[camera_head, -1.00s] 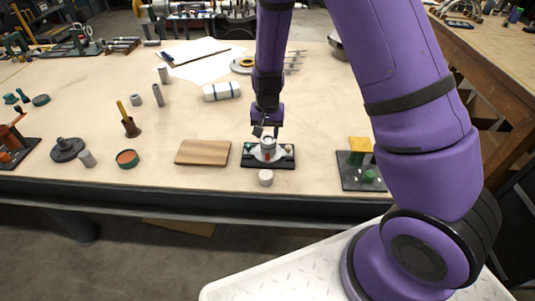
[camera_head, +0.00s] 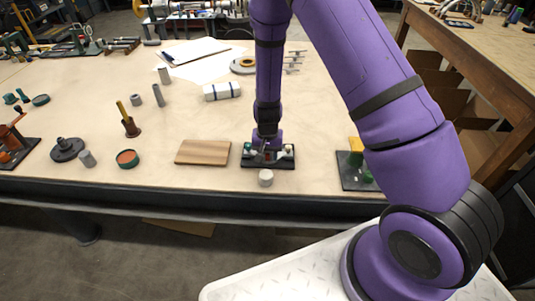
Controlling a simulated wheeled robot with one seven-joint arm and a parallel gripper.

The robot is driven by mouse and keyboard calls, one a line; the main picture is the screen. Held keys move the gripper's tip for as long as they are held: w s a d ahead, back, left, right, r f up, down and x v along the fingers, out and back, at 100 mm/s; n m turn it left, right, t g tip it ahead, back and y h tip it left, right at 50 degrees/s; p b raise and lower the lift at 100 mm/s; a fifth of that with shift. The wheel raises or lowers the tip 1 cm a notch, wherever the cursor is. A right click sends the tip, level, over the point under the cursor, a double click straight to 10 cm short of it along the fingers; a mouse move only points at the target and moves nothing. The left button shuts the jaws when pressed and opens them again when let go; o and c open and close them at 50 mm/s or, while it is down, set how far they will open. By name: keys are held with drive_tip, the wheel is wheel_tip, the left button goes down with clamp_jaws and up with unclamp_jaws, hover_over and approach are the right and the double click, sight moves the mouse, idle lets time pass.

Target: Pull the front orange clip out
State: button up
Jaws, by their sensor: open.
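The split casing (camera_head: 250,154) sits on a dark base plate (camera_head: 284,164) near the front edge of the table. My gripper (camera_head: 266,155) is down at the casing and covers most of it. The jaws are open, and their fingertips are small and partly lost against the casing. I cannot make out the front orange clip; it is hidden or too small to see. I cannot tell whether the fingers are around it or touching it.
A small pale cylinder (camera_head: 266,178) stands just in front of the base plate. A wooden board (camera_head: 203,152) lies to the left. A dark plate with yellow and green parts (camera_head: 355,172) is to the right, partly behind my arm.

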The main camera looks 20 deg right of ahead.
clamp_jaws()
drive_tip(key=shift+s+a, duration=0.2)
drive_tip(key=shift+s, duration=0.2)
drive_tip(key=shift+s+a, duration=0.15)
drive_tip(key=shift+s, duration=0.2)
unclamp_jaws()
wheel_tip(320, 180, up, 11)
idle(0.6)
